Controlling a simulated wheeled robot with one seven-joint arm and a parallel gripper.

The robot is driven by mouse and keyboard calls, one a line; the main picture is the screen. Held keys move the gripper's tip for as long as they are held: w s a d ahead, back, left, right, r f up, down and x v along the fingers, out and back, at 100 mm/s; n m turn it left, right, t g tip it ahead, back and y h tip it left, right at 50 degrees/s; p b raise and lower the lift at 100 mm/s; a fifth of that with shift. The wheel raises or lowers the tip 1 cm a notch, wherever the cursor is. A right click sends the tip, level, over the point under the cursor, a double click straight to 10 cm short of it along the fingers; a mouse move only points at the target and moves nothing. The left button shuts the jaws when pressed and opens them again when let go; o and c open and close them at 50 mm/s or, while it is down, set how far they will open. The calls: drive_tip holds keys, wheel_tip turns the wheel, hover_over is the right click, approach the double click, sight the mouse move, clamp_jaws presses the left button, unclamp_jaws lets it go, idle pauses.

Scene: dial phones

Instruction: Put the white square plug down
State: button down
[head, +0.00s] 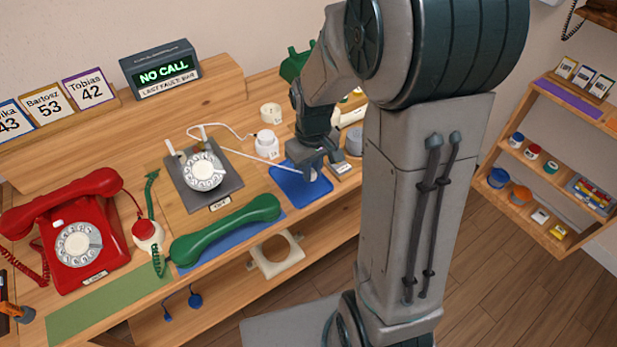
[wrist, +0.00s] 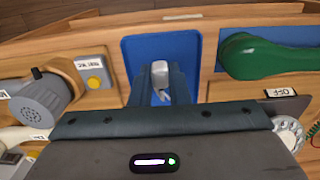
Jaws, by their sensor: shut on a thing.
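The white square plug (wrist: 160,73) is between the fingertips of my gripper (wrist: 160,92) in the wrist view. In the head view my gripper (head: 311,174) is low over the blue mat (head: 287,184), near the front edge of the workbench, and the plug is mostly hidden by the fingers. The blue mat also shows in the wrist view (wrist: 134,48), behind and around the plug. My gripper is shut on the plug. I cannot tell whether the plug touches the mat.
A green handset (head: 228,229) lies left of the mat, and a grey dial plate (head: 226,183) stands behind it. A labelled box with a yellow button (wrist: 94,72) and a grey cylinder (wrist: 43,101) are close on the other side. A red phone (head: 75,230) stands far left.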

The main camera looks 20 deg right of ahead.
drive_tip(key=shift+w+a+f, duration=0.25)
drive_tip(key=shift+w+f, duration=0.1)
drive_tip(key=shift+f, duration=1.95)
drive_tip(key=shift+f, duration=0.2)
drive_tip(key=c, duration=1.4)
unclamp_jaws()
